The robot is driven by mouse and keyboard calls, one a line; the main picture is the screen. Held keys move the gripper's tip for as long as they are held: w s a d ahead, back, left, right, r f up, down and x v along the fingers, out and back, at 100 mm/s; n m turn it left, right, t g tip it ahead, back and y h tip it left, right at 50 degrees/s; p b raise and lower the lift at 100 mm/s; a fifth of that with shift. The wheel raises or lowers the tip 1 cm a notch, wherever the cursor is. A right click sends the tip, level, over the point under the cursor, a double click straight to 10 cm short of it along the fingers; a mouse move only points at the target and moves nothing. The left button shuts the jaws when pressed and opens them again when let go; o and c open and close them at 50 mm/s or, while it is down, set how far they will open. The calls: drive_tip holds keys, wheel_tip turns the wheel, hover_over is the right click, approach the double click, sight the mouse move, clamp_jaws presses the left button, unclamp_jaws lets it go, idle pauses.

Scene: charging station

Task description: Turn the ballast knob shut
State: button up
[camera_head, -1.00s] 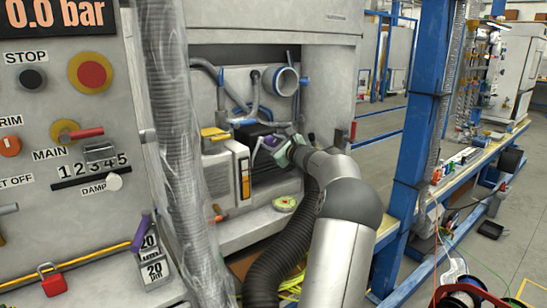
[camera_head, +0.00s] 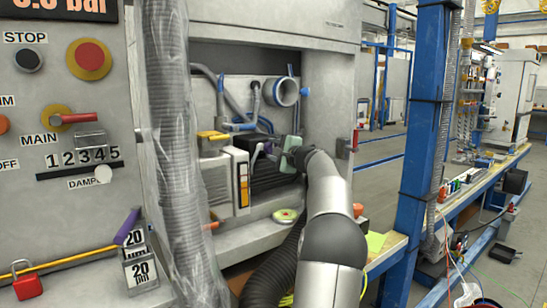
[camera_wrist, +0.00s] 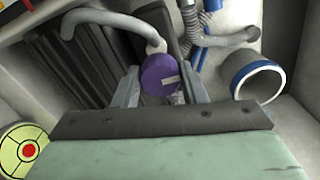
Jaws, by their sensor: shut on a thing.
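A round purple knob (camera_wrist: 160,80) with a pale mark on its face sits between my gripper's fingers in the wrist view, by a grey pipe. I take it for the ballast knob; no label on it is readable. My gripper (camera_wrist: 159,73) is shut on it, one finger on each side. In the head view, my gripper (camera_head: 278,149) reaches into the recess of the grey cabinet, beside the pump unit, and the knob is mostly hidden there.
A pipe end with a blue ring (camera_wrist: 256,78) is close on the right. A yellow-green disc with a red centre (camera_wrist: 25,150) is at lower left. In the head view, a wrapped hose (camera_head: 172,150) and a blue post (camera_head: 418,130) flank my arm.

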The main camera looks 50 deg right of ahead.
drive_tip(key=shift+n, duration=0.3)
idle(0.4)
drive_tip(key=o, duration=1)
drive_tip(key=shift+s, duration=0.1)
drive_tip(key=v, duration=1.7)
drive_tip(key=shift+s+r, duration=0.1)
drive_tip(key=shift+s, duration=0.05)
